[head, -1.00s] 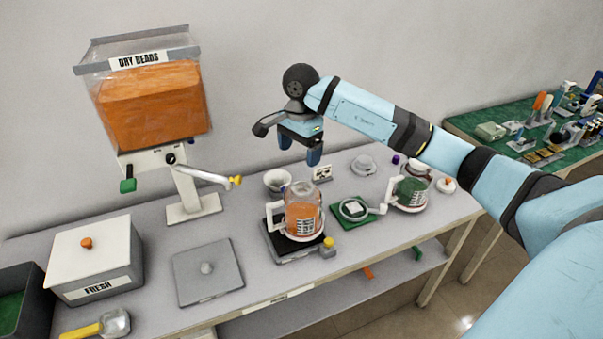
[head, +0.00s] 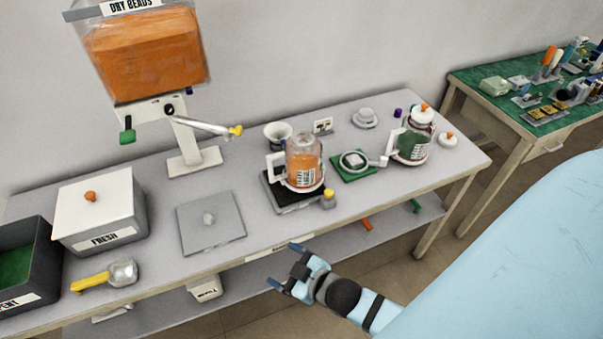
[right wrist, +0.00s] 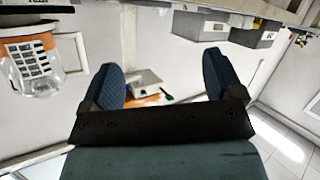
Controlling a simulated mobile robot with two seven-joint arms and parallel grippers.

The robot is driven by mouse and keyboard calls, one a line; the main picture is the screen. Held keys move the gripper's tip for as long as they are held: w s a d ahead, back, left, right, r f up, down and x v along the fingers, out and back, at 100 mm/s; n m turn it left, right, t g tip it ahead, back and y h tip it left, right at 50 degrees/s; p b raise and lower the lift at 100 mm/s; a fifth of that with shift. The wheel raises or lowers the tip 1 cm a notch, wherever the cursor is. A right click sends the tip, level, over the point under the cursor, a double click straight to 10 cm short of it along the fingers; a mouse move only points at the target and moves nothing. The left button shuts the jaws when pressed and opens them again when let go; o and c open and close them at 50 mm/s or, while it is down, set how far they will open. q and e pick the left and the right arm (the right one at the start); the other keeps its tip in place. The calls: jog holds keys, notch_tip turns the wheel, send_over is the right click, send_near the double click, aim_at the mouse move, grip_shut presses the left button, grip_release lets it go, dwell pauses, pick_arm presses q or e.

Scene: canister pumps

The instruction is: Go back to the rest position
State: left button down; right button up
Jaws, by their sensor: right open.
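My right gripper (head: 285,266) is open and empty in the head view, in front of the table's front edge, with its fingers pointing left. In the right wrist view my two dark blue fingers (right wrist: 162,78) stand wide apart with nothing between them. A glass canister of orange beads (head: 304,165) stands upright on the black-topped scale (head: 287,205), behind and apart from the gripper. It seems to show at the left edge of the right wrist view (right wrist: 30,62). My left gripper is in neither view now.
The grey table (head: 245,257) has a lower shelf. A dry beads dispenser (head: 150,55), a lidded FRESH box (head: 98,205), a yellow-handled scoop (head: 95,282) and a green-filled canister (head: 413,140) stand along it. A second green-topped table (head: 490,110) is at right. Floor lies clear in front.

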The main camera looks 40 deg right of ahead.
jog(key=s+f+m+g, duration=0.2)
jog(key=s+f+m, duration=0.1)
jog(key=s+f, duration=0.1)
jog(key=shift+s+f+m+g+h, duration=0.25)
jog(key=shift+s+m+g+h, duration=0.05)
jog(key=shift+s, duration=0.55)
